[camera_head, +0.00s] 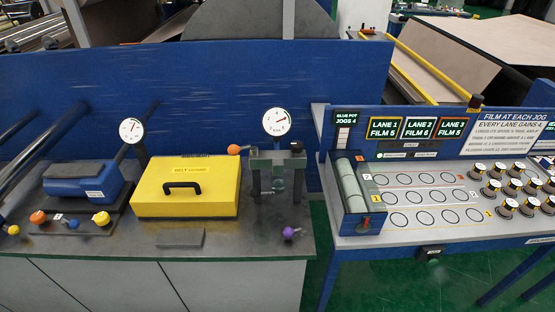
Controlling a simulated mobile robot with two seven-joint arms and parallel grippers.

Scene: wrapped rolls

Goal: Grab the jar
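No single thing is clearly marked as the jar. Several small round jar-like pieces (495,187) with pale tops and dark and gold sides stand in a cluster at the right of the light grey board (400,228). A blue holder (357,219) at the board's left end has pale green cylinders (349,184) lying in it. The pieces are too small to tell their contents. Neither of my grippers is in view, and nothing is seen being held.
A yellow box (187,200) with a black handle, a blue machine (85,180) and a gauge (276,122) on a clamp stand occupy the left bench (270,245). Rows of empty printed circles cover the board's middle. A blue wall panel (230,90) rises behind the left bench.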

